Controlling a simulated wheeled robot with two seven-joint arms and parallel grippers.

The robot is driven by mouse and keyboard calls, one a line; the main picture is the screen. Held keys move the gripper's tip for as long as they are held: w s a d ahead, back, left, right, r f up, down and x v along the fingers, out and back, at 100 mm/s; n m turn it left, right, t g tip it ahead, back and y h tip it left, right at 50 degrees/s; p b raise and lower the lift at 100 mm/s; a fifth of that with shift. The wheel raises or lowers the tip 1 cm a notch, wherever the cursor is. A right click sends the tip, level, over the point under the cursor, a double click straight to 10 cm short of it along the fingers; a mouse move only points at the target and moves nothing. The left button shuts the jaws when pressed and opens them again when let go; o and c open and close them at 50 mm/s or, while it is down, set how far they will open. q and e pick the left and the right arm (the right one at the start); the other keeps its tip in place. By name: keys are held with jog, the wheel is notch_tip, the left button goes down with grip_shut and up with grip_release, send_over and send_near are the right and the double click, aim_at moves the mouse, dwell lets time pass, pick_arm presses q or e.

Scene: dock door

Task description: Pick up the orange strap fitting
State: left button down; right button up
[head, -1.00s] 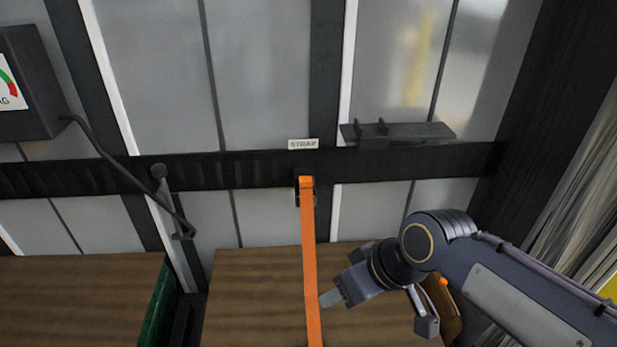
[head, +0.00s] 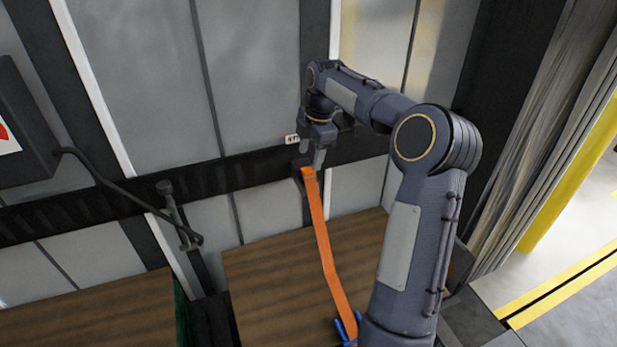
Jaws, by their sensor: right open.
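The orange strap (head: 325,245) hangs from the black rail (head: 130,195) on the wall and runs down over the brown wooden surface. Its orange fitting (head: 307,173) is at the strap's top end, against the rail. My right gripper (head: 312,160) is open, pointing down, with its fingertips at the fitting's top in the picture. I cannot tell whether the fingers touch it or are around it. A white label (head: 292,139) above the fitting is partly hidden by the gripper. My left gripper is not in view.
A grey lever (head: 178,215) stands against the rail. Brown wooden faces (head: 270,285) fill the lower part. A blue piece (head: 346,328) is at the strap's lower end. Yellow-marked floor (head: 560,285) is at the right.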

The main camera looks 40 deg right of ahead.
aim_at(308, 170)
jog(key=f, duration=0.4)
jog(key=shift+w+f+p, duration=0.3)
jog(key=shift+f+p, duration=0.1)
grip_shut()
